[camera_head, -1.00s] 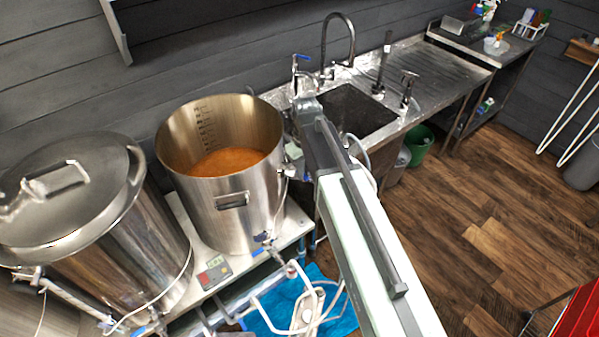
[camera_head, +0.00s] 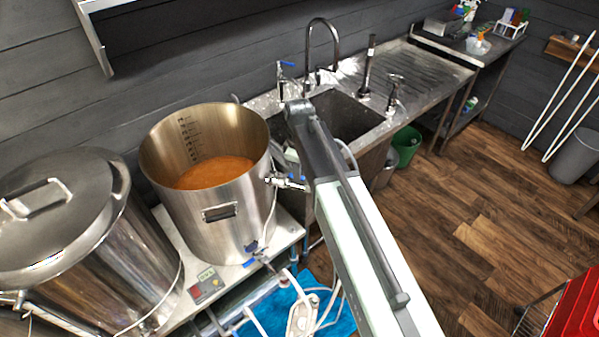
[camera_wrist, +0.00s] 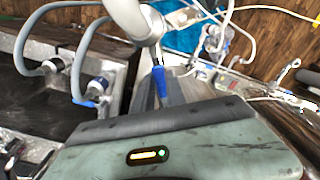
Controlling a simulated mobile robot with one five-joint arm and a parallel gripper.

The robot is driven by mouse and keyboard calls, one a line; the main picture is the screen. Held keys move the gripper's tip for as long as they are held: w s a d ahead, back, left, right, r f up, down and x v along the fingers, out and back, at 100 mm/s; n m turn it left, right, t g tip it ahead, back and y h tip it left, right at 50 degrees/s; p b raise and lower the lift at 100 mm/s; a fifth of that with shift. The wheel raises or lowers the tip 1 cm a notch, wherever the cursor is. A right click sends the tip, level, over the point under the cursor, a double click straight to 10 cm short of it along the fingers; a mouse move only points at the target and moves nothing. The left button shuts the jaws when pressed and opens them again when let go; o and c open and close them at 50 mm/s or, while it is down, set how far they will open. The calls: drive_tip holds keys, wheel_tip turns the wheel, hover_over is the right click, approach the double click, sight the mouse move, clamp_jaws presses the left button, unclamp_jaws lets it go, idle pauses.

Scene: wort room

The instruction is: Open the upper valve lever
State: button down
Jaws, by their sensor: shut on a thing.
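The upper valve (camera_head: 284,181) sticks out from the right side of the open steel kettle (camera_head: 228,228), high on its wall, beside my arm. In the wrist view a blue lever (camera_wrist: 160,80) stands between my fingers, below a pale metal fitting (camera_wrist: 137,20). My gripper (camera_wrist: 161,90) is shut on this lever; the dark fingers partly hide it. In the head view my arm hides the gripper. A lower valve with a blue lever (camera_head: 251,248) sits near the kettle's base.
A lidded steel vessel (camera_head: 60,215) stands left of the kettle. The sink (camera_head: 345,115) with taps lies behind my arm. Pale hoses (camera_head: 305,310) and a blue mat (camera_head: 340,315) lie below. A red crate (camera_head: 580,310) is at the lower right. Wooden floor is clear on the right.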

drive_tip(key=shift+w+a, duration=0.1)
drive_tip(key=shift+a, duration=0.15)
drive_tip(key=c, duration=1.4)
unclamp_jaws()
drive_tip(key=shift+a, duration=0.1)
drive_tip(key=shift+o, duration=0.2)
wheel_tip(320, 180, up, 8)
drive_tip(key=p, duration=0.7)
drive_tip(key=shift+p, duration=0.4)
drive_tip(key=shift+f, duration=0.15)
